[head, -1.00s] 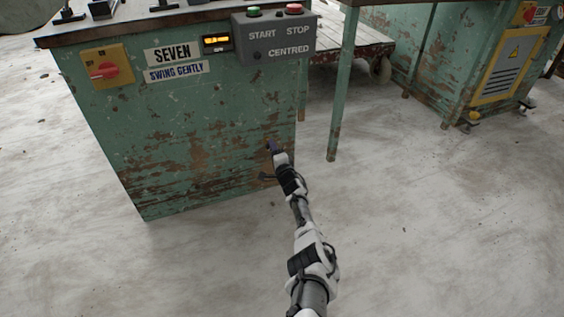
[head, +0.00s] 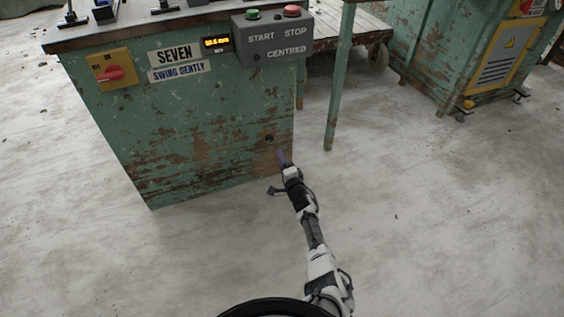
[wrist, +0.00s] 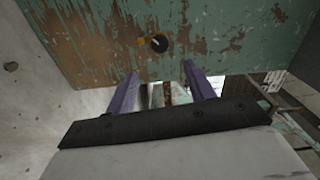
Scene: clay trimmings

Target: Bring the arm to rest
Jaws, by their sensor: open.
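My arm reaches up from the bottom of the head view towards the worn green cabinet (head: 190,140). My gripper (head: 282,157) is low in front of the cabinet's right side, just below a dark round hole (head: 269,138). In the wrist view my gripper (wrist: 160,70) shows two purple fingers spread apart with nothing held between them. The hole also shows in the wrist view (wrist: 159,43), beyond the fingertips, with a small orange mark beside it. The fingers look apart from the panel, though the exact gap cannot be told.
The cabinet carries a red rotary switch (head: 115,74), a lit display (head: 216,42) and a grey START/STOP box (head: 272,35). A green table leg (head: 337,90) stands to the right. A second green cabinet (head: 430,60) is at the back right. The pale floor (head: 440,220) in front is clear.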

